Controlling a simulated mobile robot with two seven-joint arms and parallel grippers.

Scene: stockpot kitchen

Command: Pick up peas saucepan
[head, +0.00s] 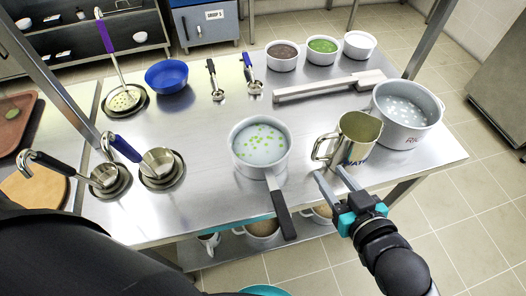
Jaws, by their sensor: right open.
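The peas saucepan (252,160) stands upright on the steel table (215,208). It holds pale liquid with green peas, and its dark handle (283,214) points toward me, past the table's front edge. My right gripper (332,176) is open and empty. It is to the right of the saucepan handle, apart from it, with its fingers pointing away from me near the metal jug. My left gripper does not show.
The metal jug (359,140) and a large pot (408,106) stand right of the saucepan. Ladles in round holders (161,169) stand at left. A blue bowl (167,76) and several small food pots (322,50) are farther back. Table around the saucepan's left side is clear.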

